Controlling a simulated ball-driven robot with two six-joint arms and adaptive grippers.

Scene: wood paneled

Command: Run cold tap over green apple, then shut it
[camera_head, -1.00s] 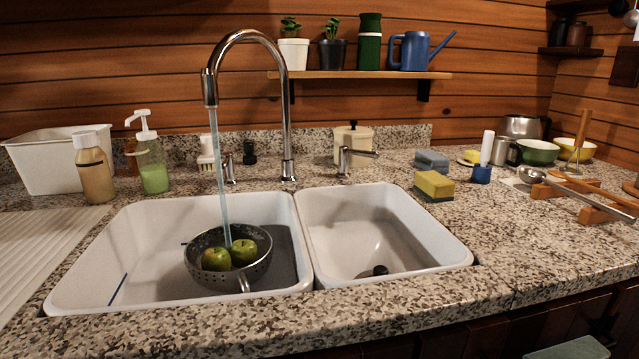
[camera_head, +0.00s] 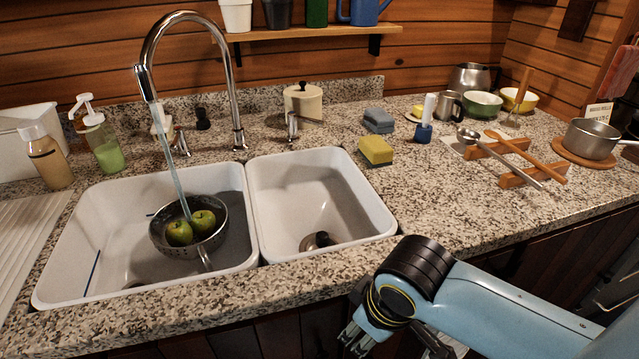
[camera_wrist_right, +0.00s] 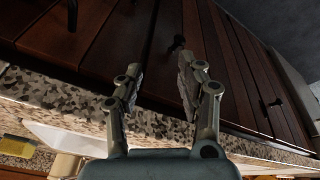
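Water runs from the tall chrome faucet (camera_head: 237,100) in a thin stream (camera_head: 175,170) into a grey colander (camera_head: 208,245) in the left basin. The stream falls by two green apples (camera_head: 179,232) (camera_head: 204,221) lying in it. A tap handle (camera_head: 183,142) stands left of the faucet base. Another tap handle (camera_head: 293,126) stands right of it, its lever pointing right. My right gripper (camera_head: 352,338) is in front of the counter edge, below and right of the basins. In the right wrist view it (camera_wrist_right: 159,66) is open and empty. My left gripper is out of view.
A cream lidded pot (camera_head: 303,104) stands behind the right handle. Soap bottles (camera_head: 103,148) stand left. The counter's front edge lies between my gripper and the sink.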

